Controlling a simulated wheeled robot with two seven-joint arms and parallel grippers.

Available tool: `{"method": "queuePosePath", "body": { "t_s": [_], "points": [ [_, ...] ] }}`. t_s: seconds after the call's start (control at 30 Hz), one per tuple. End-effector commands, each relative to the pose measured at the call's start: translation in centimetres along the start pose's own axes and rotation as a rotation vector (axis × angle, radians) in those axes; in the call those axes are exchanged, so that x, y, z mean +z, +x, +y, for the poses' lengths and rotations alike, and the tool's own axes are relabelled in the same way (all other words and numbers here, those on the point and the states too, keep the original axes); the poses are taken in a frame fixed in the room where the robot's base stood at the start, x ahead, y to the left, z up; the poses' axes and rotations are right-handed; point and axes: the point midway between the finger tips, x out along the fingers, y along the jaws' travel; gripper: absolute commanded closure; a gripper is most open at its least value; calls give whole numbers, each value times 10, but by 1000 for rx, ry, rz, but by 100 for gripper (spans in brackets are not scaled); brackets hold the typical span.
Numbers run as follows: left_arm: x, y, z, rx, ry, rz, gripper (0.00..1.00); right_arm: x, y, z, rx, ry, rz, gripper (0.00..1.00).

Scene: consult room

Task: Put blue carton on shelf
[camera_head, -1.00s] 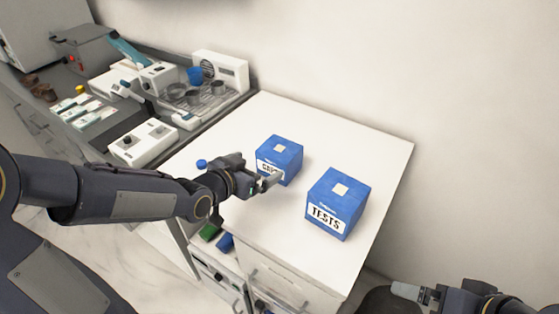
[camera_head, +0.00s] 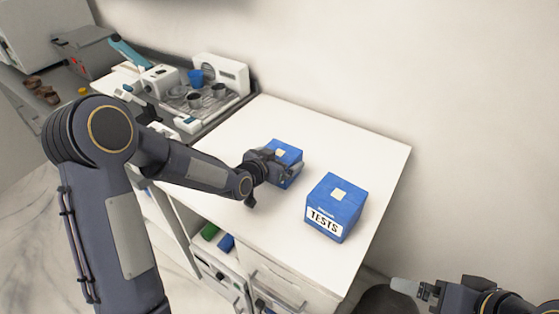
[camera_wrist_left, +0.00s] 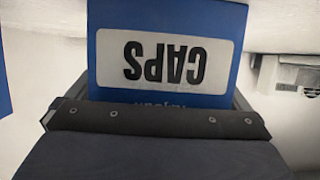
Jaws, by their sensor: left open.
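Two blue cartons stand on the white tabletop. The one labelled CAPS (camera_head: 287,150) is behind my left gripper (camera_head: 284,170), which is open with its fingers at the carton. In the left wrist view the CAPS carton (camera_wrist_left: 168,20) fills the space ahead of the gripper, its label upside down. The carton labelled TESTS (camera_head: 335,205) stands apart to the right. An open shelf (camera_head: 212,262) under the tabletop holds a green item and a blue item, partly hidden. My right gripper (camera_head: 412,289) is at the lower right, away from the cartons, its jaw opening unclear.
The white tabletop (camera_head: 345,150) is clear behind the cartons. A dark counter at the left holds a white machine (camera_head: 222,75), small cups and other equipment. Drawers (camera_head: 285,290) are below the tabletop's front edge. A wall rises behind.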

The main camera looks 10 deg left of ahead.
Motion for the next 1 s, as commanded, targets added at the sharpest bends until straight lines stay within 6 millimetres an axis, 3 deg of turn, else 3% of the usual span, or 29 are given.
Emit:
{"method": "queuePosePath", "body": {
  "t_s": [0.23, 0.53, 0.83, 1.0],
  "points": [
    [0, 2, 0, 0, 0, 1, 1, 0, 0, 0, 0, 0, 0, 0],
    [0, 1, 0, 0, 0, 1, 40, 0, 0, 0, 0, 0, 0, 0],
    [-3, 0, 0, 0, 1, 4, 40, 0, 0, 0, 0, 0, 0, 0],
    [-16, -4, 0, -1, 2, 7, 40, 1, 1, 1, 0, 0, 0, 0]
  ]
}}
